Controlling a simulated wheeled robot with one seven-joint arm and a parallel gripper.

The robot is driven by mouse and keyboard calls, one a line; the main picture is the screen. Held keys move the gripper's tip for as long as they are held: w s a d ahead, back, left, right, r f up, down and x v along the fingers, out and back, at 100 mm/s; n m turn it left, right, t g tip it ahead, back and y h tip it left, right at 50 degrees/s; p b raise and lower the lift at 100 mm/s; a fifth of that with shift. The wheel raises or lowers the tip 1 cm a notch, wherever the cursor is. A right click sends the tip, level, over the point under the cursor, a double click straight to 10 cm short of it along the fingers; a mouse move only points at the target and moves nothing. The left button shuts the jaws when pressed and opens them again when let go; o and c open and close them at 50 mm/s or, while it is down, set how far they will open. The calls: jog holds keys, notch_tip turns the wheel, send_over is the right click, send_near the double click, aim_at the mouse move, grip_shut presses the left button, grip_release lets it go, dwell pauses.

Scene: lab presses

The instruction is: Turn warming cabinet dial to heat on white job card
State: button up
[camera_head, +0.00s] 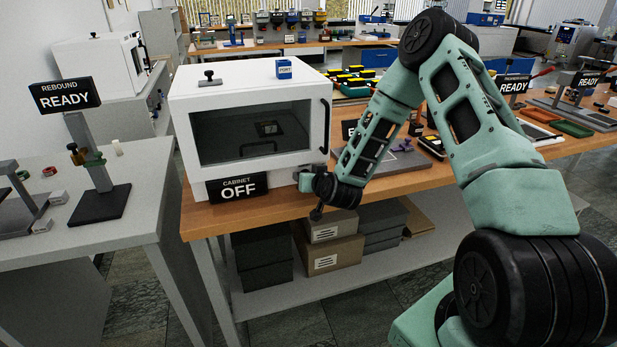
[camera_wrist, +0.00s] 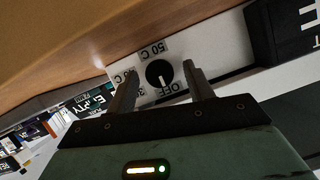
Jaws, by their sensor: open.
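The warming cabinet (camera_head: 250,95) is a white box with a dark window, on the wooden bench. Its black sign (camera_head: 238,188) reads "CABINET OFF". In the wrist view the round black dial (camera_wrist: 158,73) sits on a pale panel, with "OFF", "50 C" and a partly hidden temperature label around it. Its white mark points toward "OFF". My gripper (camera_wrist: 159,68) is open, with one finger on each side of the dial; I cannot tell whether they touch it. In the head view my gripper (camera_head: 309,181) is at the cabinet's lower right front. I cannot make out a white job card.
A blue block (camera_head: 284,68) and a black-knobbed clamp (camera_head: 210,78) sit on the cabinet top. A dark handle (camera_head: 324,125) runs down the door's right side. The grey table (camera_head: 120,185) with the "REBOUND READY" sign (camera_head: 65,95) is at left. Boxes (camera_head: 333,255) fill the shelf below.

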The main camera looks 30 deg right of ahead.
jog(key=c, duration=1)
jog(key=shift+o, duration=0.2)
jog(key=shift+b, duration=0.3)
jog(key=shift+d+f+m+y+b, duration=0.15)
jog(key=shift+m+y+b, duration=0.35)
jog(key=shift+m+b, duration=0.25)
jog(key=shift+m+t+y+b, duration=0.6)
jog(key=shift+m+y+b, duration=0.1)
jog(key=shift+m+b, duration=0.45)
jog(key=shift+d, duration=0.1)
jog(key=o, duration=1)
jog(key=shift+s, duration=0.1)
jog(key=shift+c, duration=0.2)
